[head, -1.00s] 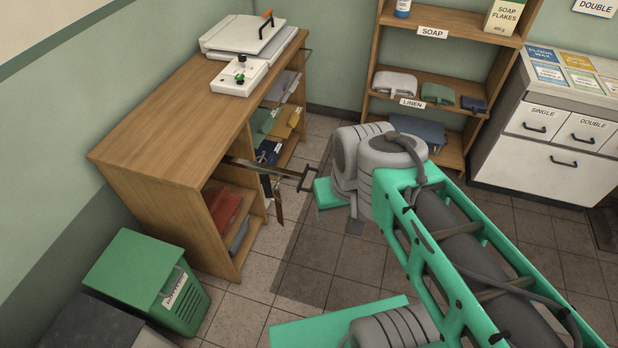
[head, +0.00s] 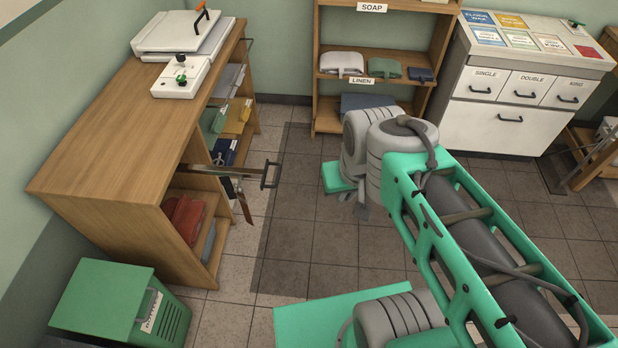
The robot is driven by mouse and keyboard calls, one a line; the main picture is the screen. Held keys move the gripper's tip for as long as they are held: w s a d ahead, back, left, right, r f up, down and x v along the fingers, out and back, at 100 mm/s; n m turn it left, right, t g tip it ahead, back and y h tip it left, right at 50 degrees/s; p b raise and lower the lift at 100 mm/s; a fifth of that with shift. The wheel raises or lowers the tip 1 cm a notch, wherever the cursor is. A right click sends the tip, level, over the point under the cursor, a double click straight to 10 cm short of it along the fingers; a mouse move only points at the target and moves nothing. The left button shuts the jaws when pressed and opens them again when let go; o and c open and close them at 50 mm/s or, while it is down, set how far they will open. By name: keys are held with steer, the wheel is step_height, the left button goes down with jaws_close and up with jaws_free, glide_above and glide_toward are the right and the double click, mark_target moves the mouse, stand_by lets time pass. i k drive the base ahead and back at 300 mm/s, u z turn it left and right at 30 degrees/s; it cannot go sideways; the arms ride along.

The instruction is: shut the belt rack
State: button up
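The belt rack (head: 232,171) is a slide-out rail pulled out to the right from the side of the wooden counter (head: 120,120). A dark handle (head: 271,174) is at its outer end. Several belts (head: 241,200) hang from it, dark ones nearer the counter and a brown one further out. My gripper (head: 363,211) shows only as a small grey part below my arm's wrist. It is to the right of the handle, clearly apart from it in the picture. My arm hides most of it, and its fingers cannot be made out.
A green bin (head: 100,300) stands at the lower left near the counter. The counter's open shelves hold folded cloths (head: 184,218). A linen shelf (head: 385,95) and a white drawer cabinet (head: 505,122) stand at the back. Tiled floor (head: 300,235) between rack and arm is clear.

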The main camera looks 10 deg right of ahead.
mark_target(241, 173)
steer(key=z, duration=0.05)
steer(key=k, duration=0.65)
steer(key=u, duration=1.2)
steer(key=i, duration=0.5)
steer(key=u, duration=0.05)
